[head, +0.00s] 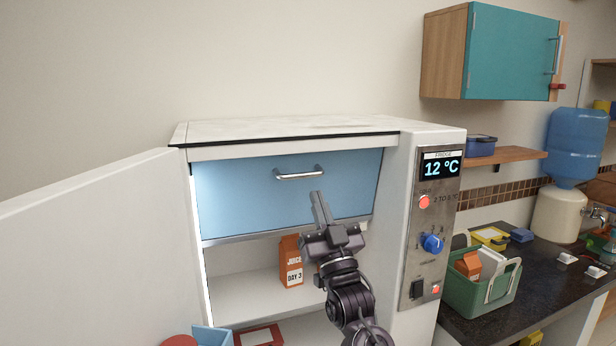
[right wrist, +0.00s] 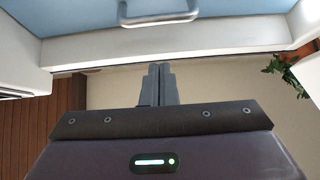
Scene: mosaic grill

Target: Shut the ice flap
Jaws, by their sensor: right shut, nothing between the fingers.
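The ice flap (head: 240,200) is a light blue panel with a silver bar handle (head: 298,173). It stands upright across the top compartment of the white fridge, and I see no open gap around it. My right gripper (head: 318,197) is in front of the flap's lower middle, below and right of the handle, with its fingers shut and empty, pointing up. I cannot tell whether it touches the flap. In the right wrist view the shut fingertips (right wrist: 157,70) show below the blue flap (right wrist: 240,10) and its handle (right wrist: 158,14). My left gripper is out of view.
The white fridge door (head: 100,235) stands wide open at the left. An orange juice carton (head: 290,262) is on the shelf below the flap. The control panel (head: 432,225) reads 12 °C. A green crate (head: 478,290) stands on the dark counter at right.

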